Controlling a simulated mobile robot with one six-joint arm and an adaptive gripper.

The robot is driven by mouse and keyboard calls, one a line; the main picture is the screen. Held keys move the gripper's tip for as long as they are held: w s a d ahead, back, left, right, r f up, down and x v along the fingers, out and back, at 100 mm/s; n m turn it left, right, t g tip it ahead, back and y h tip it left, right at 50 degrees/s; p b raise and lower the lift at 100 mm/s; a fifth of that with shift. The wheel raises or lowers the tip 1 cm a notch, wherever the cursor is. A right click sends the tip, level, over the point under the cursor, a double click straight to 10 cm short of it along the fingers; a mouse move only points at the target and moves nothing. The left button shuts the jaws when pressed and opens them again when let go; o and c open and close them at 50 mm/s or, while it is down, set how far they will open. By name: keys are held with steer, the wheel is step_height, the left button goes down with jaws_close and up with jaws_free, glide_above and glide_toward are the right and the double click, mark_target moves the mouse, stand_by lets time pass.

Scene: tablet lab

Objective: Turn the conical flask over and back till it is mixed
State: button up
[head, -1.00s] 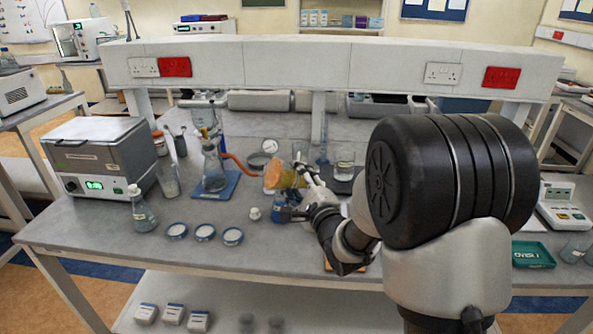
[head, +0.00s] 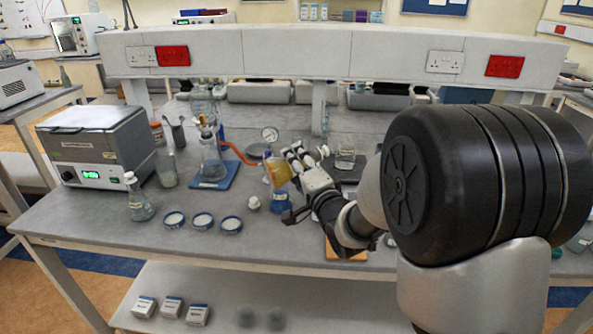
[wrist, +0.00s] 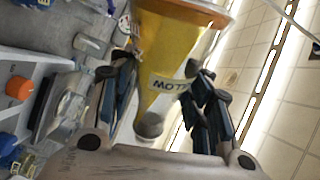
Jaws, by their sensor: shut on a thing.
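The conical flask (head: 279,173) holds amber liquid and hangs above the bench, left of my wrist in the head view. My gripper (head: 298,163) is shut on it, with black fingers on both sides. In the wrist view the flask (wrist: 170,45) has its wide end at the top edge and narrows towards my palm. A partly readable label and a grey round stopper (wrist: 149,125) show on it. The flask is tilted in the head view; its exact angle is hard to tell. Its far side is hidden.
A flask on a blue base (head: 213,180) with an orange hose is close on the left. A grey bath (head: 97,145) stands at far left.

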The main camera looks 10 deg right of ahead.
steer(key=n, duration=0.4)
steer(key=shift+r+n, duration=0.25)
steer(key=shift+n, duration=0.15)
steer(key=n, duration=0.3)
steer(key=shift+a, duration=0.1)
steer(key=n, duration=0.7)
steer(key=shift+a+n, duration=0.15)
steer(key=shift+n, duration=0.15)
